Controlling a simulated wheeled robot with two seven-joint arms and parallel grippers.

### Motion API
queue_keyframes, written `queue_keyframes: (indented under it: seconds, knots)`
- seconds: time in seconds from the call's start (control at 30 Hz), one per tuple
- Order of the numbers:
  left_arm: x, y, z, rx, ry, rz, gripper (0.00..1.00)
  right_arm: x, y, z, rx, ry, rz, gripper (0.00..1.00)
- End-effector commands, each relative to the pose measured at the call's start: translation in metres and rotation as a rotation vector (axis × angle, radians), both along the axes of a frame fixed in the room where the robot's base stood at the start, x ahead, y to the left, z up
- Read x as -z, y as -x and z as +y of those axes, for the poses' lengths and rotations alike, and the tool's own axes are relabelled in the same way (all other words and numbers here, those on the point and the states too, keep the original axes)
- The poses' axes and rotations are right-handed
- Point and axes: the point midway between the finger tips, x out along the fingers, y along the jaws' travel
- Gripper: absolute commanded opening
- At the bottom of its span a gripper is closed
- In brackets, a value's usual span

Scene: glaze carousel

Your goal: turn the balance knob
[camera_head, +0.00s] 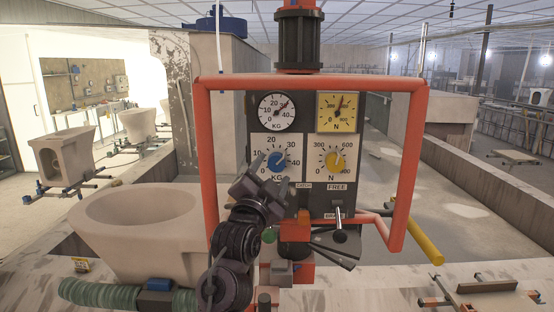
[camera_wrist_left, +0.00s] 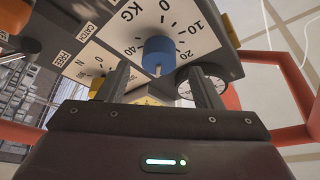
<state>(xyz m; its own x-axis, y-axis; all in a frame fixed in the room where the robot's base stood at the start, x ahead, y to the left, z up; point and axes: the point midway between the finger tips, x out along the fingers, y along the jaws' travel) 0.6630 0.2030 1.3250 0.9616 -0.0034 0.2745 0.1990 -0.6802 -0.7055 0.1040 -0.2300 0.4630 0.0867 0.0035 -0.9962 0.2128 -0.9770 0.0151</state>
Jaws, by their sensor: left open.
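The control panel (camera_head: 308,200) has a blue knob (camera_head: 278,161) on a white KG dial at its left and a yellow knob (camera_head: 336,162) on a white N dial at its right. No label in view reads "balance". My left gripper (camera_head: 270,170) is open in front of the blue knob, partly covering its dial. In the left wrist view, the blue knob (camera_wrist_left: 158,52) shows between and beyond the two spread fingers. I cannot tell whether they touch it. The yellow knob is mostly hidden there behind a finger. My right gripper is not in view.
A red tube frame (camera_head: 203,140) surrounds the panel. Above the knobs are a white KG gauge (camera_head: 277,112) and a yellow N gauge (camera_head: 338,112). A lever (camera_head: 340,234) sticks out below, near the FREE label. A large beige basin (camera_head: 138,225) stands left of my arm.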

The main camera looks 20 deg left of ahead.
Motion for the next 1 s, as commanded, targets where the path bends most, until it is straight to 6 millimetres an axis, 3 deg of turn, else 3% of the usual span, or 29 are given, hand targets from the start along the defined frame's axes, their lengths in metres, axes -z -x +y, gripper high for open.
queue_keyframes:
  seconds: [0.1, 0.3, 0.67, 1.0]
  knots:
    - [-0.010, -0.020, -0.001, 0.001, 0.001, 0.002, 0.59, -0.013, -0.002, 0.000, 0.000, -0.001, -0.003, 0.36]
    - [-0.013, -0.042, 0.000, 0.001, 0.002, 0.004, 0.59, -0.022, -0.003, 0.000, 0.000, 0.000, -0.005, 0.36]
    - [-0.013, -0.047, -0.001, 0.002, 0.002, 0.003, 0.59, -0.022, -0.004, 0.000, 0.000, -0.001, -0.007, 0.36]
    - [-0.012, -0.047, -0.001, 0.002, 0.002, 0.003, 0.15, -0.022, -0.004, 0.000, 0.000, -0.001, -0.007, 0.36]
